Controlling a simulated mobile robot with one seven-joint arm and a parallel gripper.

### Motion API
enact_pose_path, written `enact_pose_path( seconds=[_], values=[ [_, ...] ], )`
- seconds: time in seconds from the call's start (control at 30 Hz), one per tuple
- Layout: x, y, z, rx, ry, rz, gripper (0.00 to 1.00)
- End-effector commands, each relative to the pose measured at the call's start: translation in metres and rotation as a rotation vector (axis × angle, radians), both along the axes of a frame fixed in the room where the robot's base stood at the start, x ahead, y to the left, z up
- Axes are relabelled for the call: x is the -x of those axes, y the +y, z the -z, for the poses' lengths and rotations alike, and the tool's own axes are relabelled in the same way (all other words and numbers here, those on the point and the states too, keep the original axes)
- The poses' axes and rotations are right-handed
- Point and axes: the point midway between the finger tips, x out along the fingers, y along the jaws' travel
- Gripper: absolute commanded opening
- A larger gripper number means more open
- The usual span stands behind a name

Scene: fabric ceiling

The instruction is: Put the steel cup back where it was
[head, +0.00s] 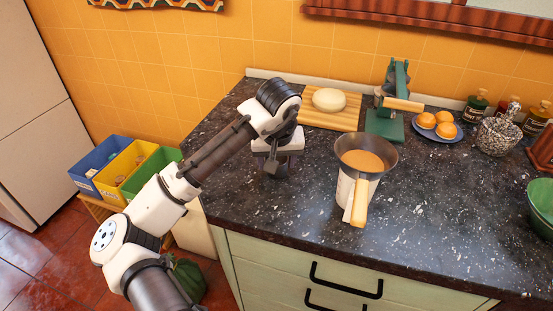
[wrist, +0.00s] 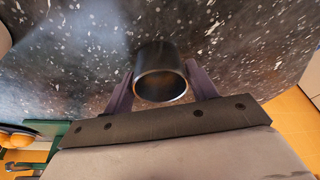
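The steel cup (wrist: 161,72) is a small, dark, shiny cylinder, seen in the wrist view with its open mouth towards the camera. The fingers of my gripper (wrist: 160,84) lie along its left and right sides and appear to press on it. In the head view my gripper (head: 279,163) points down at the counter's left part, in front of the cutting board. There the cup is mostly hidden by the fingers, and I cannot tell whether it touches the counter.
On the dark counter (head: 430,210), a pitcher (head: 348,190) with a wooden handle and orange-brown contents stands right of my gripper. Behind are a cutting board (head: 309,117) with a pale loaf, a green press (head: 384,127) and a plate of oranges (head: 437,123). Clear counter lies between gripper and pitcher.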

Motion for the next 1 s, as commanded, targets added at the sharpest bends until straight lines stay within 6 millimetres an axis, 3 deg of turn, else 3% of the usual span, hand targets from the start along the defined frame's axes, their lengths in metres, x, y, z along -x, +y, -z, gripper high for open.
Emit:
enact_pose_path(
  seconds=[0.1, 0.5, 1.0],
  values=[
    [0.0, 0.0, -0.001, 0.0, -0.001, 0.0, 0.71],
    [0.001, 0.0, -0.009, -0.001, -0.003, 0.001, 0.71],
    [0.029, -0.002, -0.1, -0.004, -0.004, -0.001, 0.71]
  ],
)
